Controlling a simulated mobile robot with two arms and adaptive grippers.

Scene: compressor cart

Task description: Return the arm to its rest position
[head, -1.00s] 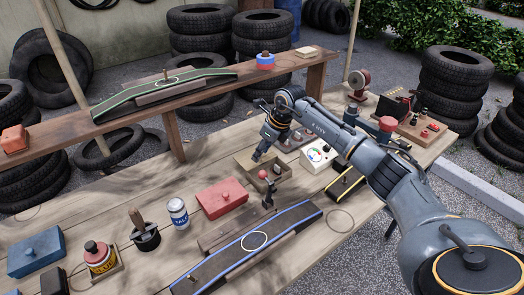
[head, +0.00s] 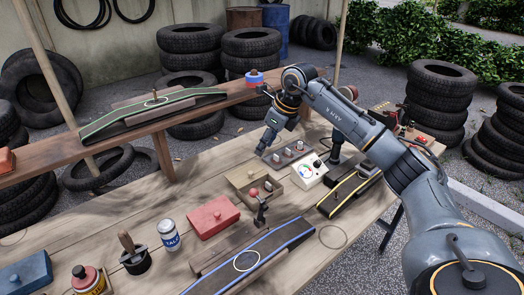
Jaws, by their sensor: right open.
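My right arm comes in from the lower right and bends at its elbow over the table. My right gripper (head: 262,151) hangs from it, pointing down and a little left, open with nothing seen between its fingers. It is in the air past the far side of a small open wooden tray (head: 240,182), left of a grey tray with several knobs (head: 274,159). A red ball (head: 254,192) shows at the wooden tray. My left gripper is out of view.
A white gauge box (head: 311,173) and a yellow-edged ramp (head: 347,194) lie under my forearm. A blue-edged ramp (head: 270,262), red box (head: 212,217) and white can (head: 169,235) stand nearer. A raised wooden shelf (head: 130,134) runs behind the gripper.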

